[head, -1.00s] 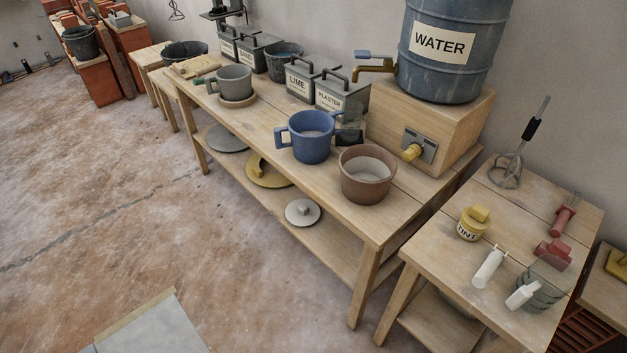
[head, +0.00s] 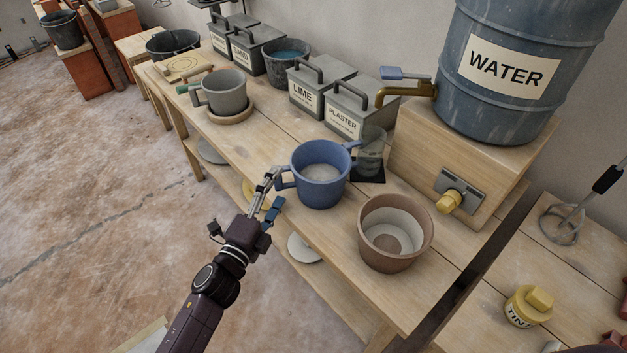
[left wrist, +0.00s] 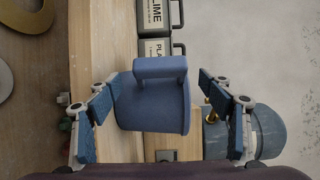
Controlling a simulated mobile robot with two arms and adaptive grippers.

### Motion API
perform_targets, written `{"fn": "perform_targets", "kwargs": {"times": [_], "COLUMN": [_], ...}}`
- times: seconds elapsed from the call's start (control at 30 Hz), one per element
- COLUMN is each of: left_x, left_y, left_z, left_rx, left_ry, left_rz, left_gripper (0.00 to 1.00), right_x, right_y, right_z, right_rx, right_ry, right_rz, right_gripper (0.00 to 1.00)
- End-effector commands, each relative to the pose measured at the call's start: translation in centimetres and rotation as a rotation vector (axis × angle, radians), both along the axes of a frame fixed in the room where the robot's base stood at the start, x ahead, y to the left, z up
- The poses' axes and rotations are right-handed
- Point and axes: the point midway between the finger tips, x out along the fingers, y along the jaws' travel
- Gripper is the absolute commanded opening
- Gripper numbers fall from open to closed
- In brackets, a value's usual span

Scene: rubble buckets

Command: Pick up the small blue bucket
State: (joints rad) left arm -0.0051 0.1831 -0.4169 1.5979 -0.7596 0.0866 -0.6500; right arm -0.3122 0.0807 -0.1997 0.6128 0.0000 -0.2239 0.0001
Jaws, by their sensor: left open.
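The small blue bucket (head: 320,188) stands upright on the wooden bench in the head view, with one handle on its left and another at its back right. My left gripper (head: 271,194) is open at the bucket's left side, near the left handle. In the left wrist view the blue bucket (left wrist: 155,105) lies between the two spread fingers, with a handle toward the camera. I cannot tell whether a finger touches it. My right gripper is not in view.
A brown pot (head: 395,235) stands close to the right of the bucket. A glass jar (head: 370,150) is just behind it. A grey mug-like bucket (head: 225,92) is farther left. The water barrel (head: 510,75) sits on a wooden box at the back right.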

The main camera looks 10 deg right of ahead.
Motion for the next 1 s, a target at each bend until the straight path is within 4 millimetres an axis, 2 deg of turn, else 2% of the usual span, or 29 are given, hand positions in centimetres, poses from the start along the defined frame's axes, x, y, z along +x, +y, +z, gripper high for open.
{"fn": "perform_targets", "kwargs": {"times": [0.1, 0.23, 0.4, 0.53, 1.0], "left_x": [1.8, 3.2, 3.6, 3.6, 3.6], "left_y": [-1.1, -1.8, -2.1, -2.0, -2.0], "left_z": [0.4, 0.1, 0.2, 0.2, 0.2], "left_rx": [-0.002, -0.001, -0.002, -0.003, -0.001], "left_ry": [-0.004, 0.000, 0.001, 0.001, 0.002], "left_rz": [-0.001, 0.000, 0.000, 0.000, 0.000], "left_gripper": [0.73, 0.73, 0.73, 0.73, 0.23], "right_x": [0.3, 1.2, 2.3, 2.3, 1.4], "right_y": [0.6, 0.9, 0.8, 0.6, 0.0], "right_z": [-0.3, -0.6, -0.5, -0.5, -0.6], "right_rx": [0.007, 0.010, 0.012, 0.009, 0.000], "right_ry": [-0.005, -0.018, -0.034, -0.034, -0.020], "right_rz": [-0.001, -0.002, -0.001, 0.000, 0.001], "right_gripper": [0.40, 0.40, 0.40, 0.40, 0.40]}}
